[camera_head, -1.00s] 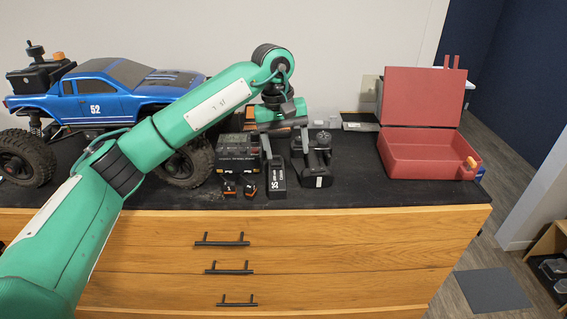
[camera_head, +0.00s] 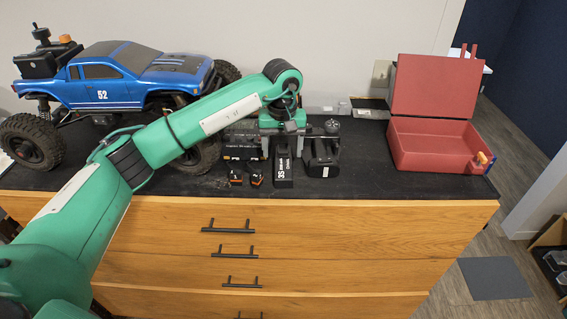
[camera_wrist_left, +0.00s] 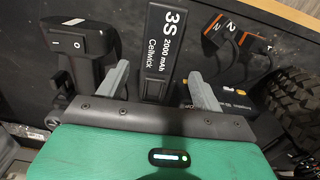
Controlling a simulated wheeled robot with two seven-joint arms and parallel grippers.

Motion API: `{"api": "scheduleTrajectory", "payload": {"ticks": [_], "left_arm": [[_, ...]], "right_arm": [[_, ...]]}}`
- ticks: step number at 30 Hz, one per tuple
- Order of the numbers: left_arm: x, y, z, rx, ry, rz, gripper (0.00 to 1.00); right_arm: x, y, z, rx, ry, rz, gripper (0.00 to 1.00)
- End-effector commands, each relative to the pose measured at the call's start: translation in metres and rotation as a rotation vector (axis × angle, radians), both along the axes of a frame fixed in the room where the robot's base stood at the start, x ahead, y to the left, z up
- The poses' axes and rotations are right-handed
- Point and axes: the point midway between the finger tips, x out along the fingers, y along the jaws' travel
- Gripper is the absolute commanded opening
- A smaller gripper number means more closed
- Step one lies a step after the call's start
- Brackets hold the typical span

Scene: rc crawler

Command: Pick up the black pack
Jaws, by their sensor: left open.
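The black pack (camera_head: 284,172), marked 3S, lies on the dark bench top near its front edge. In the left wrist view the pack (camera_wrist_left: 158,45) shows its white print, 3S 2000 mAh. My left gripper (camera_head: 282,148) is open above the pack's far end. In the left wrist view the fingers of my left gripper (camera_wrist_left: 158,80) stand apart, one to each side of the pack's near end, with gaps between them and the pack. The far end of the pack is hidden by the gripper in the head view. My right gripper is not in view.
A black device with a switch (camera_head: 322,158) stands close right of the pack. A charger (camera_head: 243,147) and two small orange-marked connectors (camera_head: 247,178) are close on the left. A blue crawler (camera_head: 120,82) stands further left. An open red case (camera_head: 435,145) is at the right.

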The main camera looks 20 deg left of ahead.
Motion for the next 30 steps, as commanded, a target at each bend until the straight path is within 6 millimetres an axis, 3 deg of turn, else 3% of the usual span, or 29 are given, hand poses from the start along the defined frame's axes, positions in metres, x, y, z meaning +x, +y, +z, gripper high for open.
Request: {"api": "scheduleTrajectory", "payload": {"ticks": [3, 9, 19, 27, 28, 30], "left_arm": [[-0.002, -0.003, -0.011, -0.001, 0.006, 0.000, 0.68], [-0.002, -0.004, -0.036, -0.001, 0.004, -0.001, 0.68], [-0.002, -0.004, -0.043, -0.001, 0.001, -0.001, 0.68], [-0.002, -0.004, -0.043, -0.001, 0.001, -0.001, 0.15], [-0.002, -0.004, -0.043, -0.001, 0.001, 0.000, 0.10], [-0.001, -0.004, -0.042, -0.002, -0.001, -0.001, 0.10]], "right_arm": [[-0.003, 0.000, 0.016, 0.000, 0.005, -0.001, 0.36], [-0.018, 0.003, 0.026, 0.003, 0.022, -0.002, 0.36], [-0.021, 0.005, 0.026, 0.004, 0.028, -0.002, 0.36], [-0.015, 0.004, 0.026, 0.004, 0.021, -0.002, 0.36], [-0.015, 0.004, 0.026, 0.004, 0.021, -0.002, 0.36], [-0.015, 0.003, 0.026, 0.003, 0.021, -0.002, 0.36]]}}
